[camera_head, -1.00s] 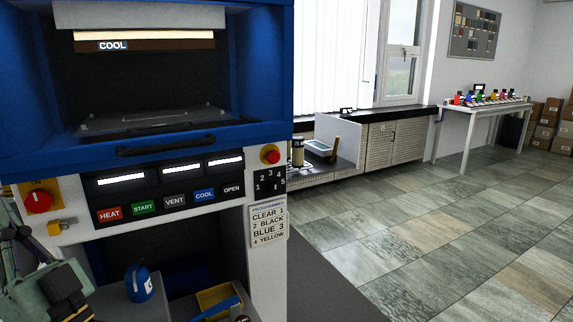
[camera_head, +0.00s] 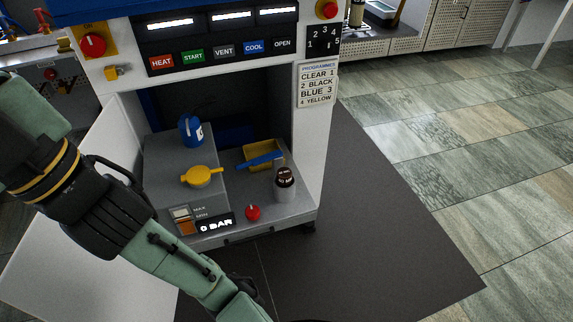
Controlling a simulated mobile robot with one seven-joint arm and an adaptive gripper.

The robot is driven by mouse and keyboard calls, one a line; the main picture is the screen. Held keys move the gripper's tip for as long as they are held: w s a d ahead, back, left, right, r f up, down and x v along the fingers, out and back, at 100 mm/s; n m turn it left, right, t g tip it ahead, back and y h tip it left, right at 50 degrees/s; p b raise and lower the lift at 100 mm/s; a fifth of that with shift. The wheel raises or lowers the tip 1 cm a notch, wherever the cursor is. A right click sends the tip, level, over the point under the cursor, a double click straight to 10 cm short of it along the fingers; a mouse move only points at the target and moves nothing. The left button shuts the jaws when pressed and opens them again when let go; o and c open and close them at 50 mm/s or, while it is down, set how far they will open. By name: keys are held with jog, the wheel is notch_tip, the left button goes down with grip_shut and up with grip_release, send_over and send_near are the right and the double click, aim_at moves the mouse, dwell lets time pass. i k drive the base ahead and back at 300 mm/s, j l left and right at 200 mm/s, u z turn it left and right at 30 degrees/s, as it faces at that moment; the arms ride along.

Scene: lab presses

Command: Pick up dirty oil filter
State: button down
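I cannot tell for certain which thing is the dirty oil filter. A small grey cylinder with a dark, labelled top (camera_head: 285,184) stands upright at the right of the press's open lower compartment. A yellow shallow tray (camera_head: 258,153) with a blue tool (camera_head: 261,160) lying across it is behind that cylinder. A blue oil can (camera_head: 191,131) stands on a raised grey block at the back left. My arm crosses the left and lower part of the view, in front of the compartment. My gripper is not visible.
A yellow-handled valve or cap (camera_head: 201,177) sits on the grey block (camera_head: 160,160). A red knob (camera_head: 253,212) and a "0 BAR" gauge (camera_head: 216,222) are at the compartment's front. A white door panel (camera_head: 100,165) stands open at left. Dark mat (camera_head: 380,220) lies clear at right.

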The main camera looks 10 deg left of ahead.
aim_at(284, 174)
jog(key=i+l+z, duration=0.2)
jog(key=i+z, duration=0.2)
jog(key=i, duration=0.2)
jog(key=i+l, duration=0.15)
jog(key=i, duration=0.25)
jog(key=i+l, duration=0.2)
jog(key=i, duration=0.25)
jog(key=i+l+u, duration=0.1)
jog(key=i, duration=0.3)
jog(key=i+l+u, duration=0.15)
jog(key=u, duration=0.3)
jog(key=i+l+u, duration=0.2)
jog(key=u, duration=0.2)
jog(key=i+l+u, duration=0.2)
jog(key=u, duration=0.25)
jog(key=l, duration=0.1)
